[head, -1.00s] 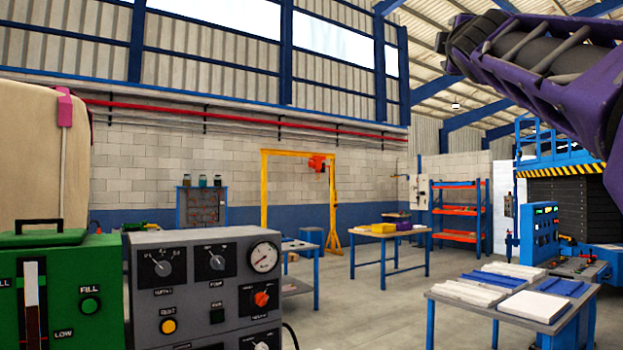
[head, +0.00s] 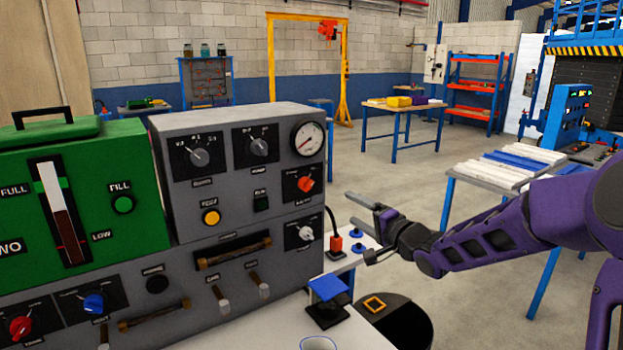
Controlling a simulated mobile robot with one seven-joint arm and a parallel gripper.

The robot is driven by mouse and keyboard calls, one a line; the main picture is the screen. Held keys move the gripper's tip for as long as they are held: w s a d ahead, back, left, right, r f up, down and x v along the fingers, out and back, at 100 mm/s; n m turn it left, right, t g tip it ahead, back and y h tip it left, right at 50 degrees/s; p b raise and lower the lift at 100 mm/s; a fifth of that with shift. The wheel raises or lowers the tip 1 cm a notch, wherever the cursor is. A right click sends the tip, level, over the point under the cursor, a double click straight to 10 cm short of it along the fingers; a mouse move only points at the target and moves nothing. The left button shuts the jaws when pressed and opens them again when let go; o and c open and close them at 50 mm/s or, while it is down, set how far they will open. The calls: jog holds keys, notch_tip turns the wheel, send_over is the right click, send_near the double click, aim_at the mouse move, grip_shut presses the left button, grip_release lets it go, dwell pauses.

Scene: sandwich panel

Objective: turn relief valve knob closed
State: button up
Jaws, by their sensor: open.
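The grey control panel (head: 225,150) stands at the left in the head view. An orange-red knob (head: 305,184) sits on a black plate on its right side, below a round gauge (head: 307,138). A white knob (head: 305,233) sits on another black plate below that. The labels are too blurred to tell surely which is the relief valve knob. My gripper (head: 351,208) is open and empty, in the picture just right of these knobs, fingers pointing left. It appears apart from the panel. My purple arm reaches in from the right.
A green tank unit (head: 90,195) with a level gauge stands left of the panel. More knobs and handles line the lower panel. Below my gripper are a blue-topped block (head: 328,288) and small red and blue fittings. A table with white and blue slabs (head: 510,165) stands behind.

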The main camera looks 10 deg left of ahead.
jog(key=s+m, duration=0.1)
jog(key=m, duration=0.1)
send_near(310, 187)
jog(key=shift+y, duration=0.4)
jog(key=x, duration=1)
jog(key=shift+w+d+f, duration=0.1)
jog(key=shift+d+f, duration=0.05)
jog(key=shift+f, duration=0.1)
grip_shut()
